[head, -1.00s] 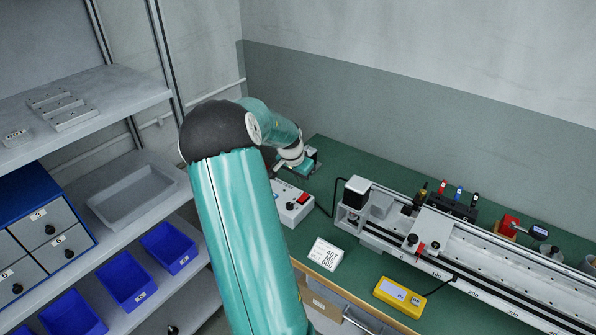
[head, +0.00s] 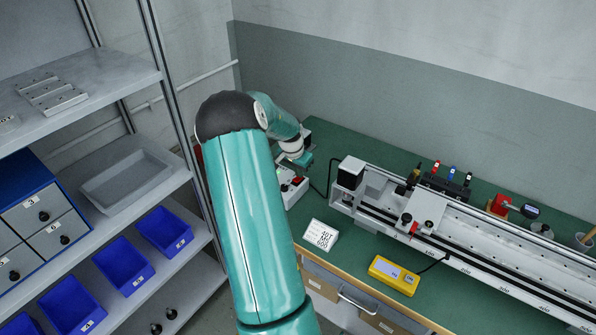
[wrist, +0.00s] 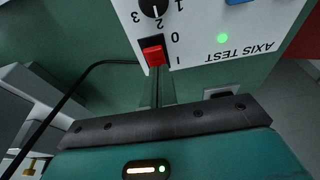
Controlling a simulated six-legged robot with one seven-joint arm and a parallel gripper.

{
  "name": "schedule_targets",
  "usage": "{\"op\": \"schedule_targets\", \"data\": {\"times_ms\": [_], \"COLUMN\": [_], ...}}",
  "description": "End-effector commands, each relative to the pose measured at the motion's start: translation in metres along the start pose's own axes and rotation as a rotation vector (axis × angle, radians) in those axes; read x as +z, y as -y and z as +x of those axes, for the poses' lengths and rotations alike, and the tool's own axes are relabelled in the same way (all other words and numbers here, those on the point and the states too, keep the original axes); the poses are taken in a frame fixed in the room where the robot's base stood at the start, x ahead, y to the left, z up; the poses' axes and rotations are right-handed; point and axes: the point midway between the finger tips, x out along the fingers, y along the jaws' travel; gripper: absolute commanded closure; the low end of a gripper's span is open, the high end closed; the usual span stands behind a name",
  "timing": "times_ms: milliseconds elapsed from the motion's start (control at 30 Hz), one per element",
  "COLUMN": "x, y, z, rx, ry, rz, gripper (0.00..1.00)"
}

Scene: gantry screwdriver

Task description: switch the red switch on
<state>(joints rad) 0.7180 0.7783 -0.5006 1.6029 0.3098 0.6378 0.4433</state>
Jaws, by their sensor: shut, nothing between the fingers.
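The red switch (wrist: 153,54) sits in a black frame on a white control box (wrist: 205,25), with 0 and I printed beside it, upside down in the wrist view. Which side of the rocker is pressed I cannot tell. In the head view the red switch (head: 297,181) shows small on the box (head: 287,197). My gripper (wrist: 158,76) is shut and empty, its narrow fingers pointing at the switch, tips at its edge in the picture; contact is unclear. In the head view my gripper (head: 303,163) hangs just behind and above the box, partly covering it.
A green light (wrist: 222,38) glows on the box, near a black dial (wrist: 153,5). A black cable (wrist: 75,88) runs beside it. Shelves fill the left.

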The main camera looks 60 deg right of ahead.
Motion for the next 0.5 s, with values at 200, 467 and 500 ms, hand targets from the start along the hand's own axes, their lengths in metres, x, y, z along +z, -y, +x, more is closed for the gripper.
{"op": "schedule_targets", "data": {"times_ms": [200, 467, 500], "x": [0.003, 0.012, 0.014], "y": [0.0, 0.0, 0.0], "z": [0.001, -0.001, -0.002], "rx": [0.003, 0.003, 0.003], "ry": [0.001, 0.003, 0.003], "rz": [-0.002, -0.002, -0.002], "gripper": [1.0, 1.0, 1.0]}}
